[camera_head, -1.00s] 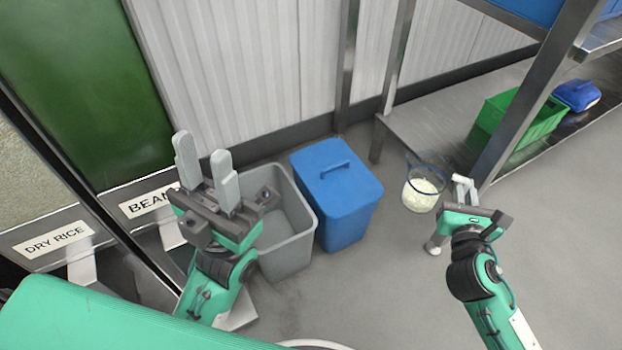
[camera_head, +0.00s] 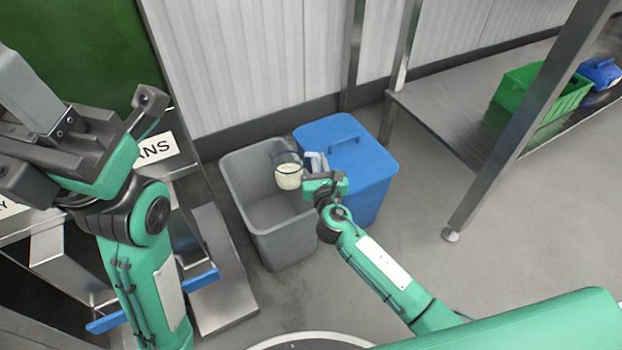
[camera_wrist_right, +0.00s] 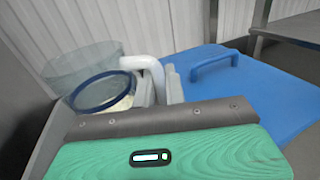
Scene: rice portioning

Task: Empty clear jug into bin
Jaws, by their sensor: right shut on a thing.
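The clear jug (camera_head: 289,172), with a dark blue rim and white rice in it, is over the open grey bin (camera_head: 276,240) in the head view. It looks close to upright. My right gripper (camera_head: 313,164) is shut on its handle, to the right of the jug. In the right wrist view the jug (camera_wrist_right: 98,92) shows its blue rim and some rice, with the white handle (camera_wrist_right: 146,68) between the fingers. My left gripper (camera_head: 45,125) is large at the left of the head view; its fingertips run out of frame, so its opening is unclear.
A blue lidded bin (camera_head: 362,160) stands against the grey bin's right side. A steel shelf (camera_head: 450,110) with a green crate (camera_head: 538,92) is at the right. Labelled dispensers are at the left. The floor at right is clear.

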